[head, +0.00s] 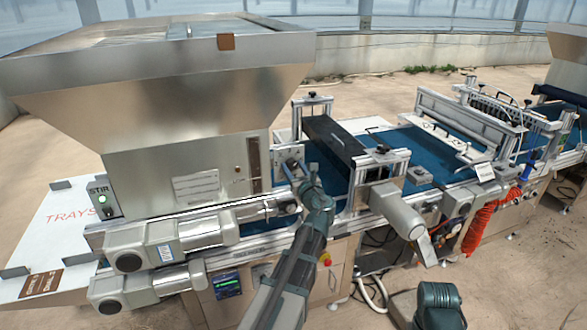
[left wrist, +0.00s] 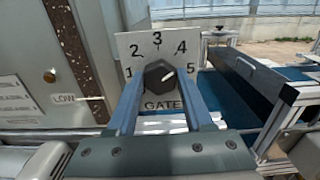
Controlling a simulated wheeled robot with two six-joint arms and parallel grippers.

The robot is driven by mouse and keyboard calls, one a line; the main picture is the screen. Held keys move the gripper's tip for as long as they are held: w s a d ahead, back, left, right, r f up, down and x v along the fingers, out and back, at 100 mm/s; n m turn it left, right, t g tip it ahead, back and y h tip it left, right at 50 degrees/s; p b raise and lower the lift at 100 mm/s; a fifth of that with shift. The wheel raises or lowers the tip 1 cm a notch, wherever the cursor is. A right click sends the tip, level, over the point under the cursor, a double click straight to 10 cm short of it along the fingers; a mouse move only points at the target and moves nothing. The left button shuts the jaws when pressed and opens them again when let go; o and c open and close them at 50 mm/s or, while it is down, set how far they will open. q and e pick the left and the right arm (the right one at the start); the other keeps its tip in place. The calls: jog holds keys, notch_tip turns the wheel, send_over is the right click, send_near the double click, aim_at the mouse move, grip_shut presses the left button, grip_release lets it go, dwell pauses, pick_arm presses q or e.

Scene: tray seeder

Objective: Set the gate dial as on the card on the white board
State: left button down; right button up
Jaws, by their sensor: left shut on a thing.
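The gate dial is a black knob (left wrist: 158,75) on a white plate (left wrist: 130,48) marked 1 to 5 with GATE below. Its white mark points right, roughly toward the 5. In the head view the plate (head: 289,153) sits on the machine's side, right of the hopper. My left gripper (head: 291,172) reaches it; in the left wrist view its fingers (left wrist: 158,88) are shut on the knob, one on each side. A brown card (head: 42,286) lies on the white board (head: 60,238) at lower left; its two lines are too small to read surely. My right gripper is out of view.
The big steel hopper (head: 150,110) stands left of the dial, with a green STIR button (head: 102,199) on its side. A dark roller cover (head: 333,137) and blue belt (head: 425,150) lie to the right. Motors (head: 185,238) jut out below the hopper.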

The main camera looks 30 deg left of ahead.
pick_arm(q)
jog(key=m, duration=0.6)
jog(key=shift+s+f+m, duration=0.1)
jog(key=shift+m, duration=0.2)
dwell(0.4)
jog(key=shift+c, duration=1.5)
grip_release()
jog(key=v, duration=1.3)
jog(key=shift+s+d, duration=0.2)
jog(key=shift+d, duration=0.1)
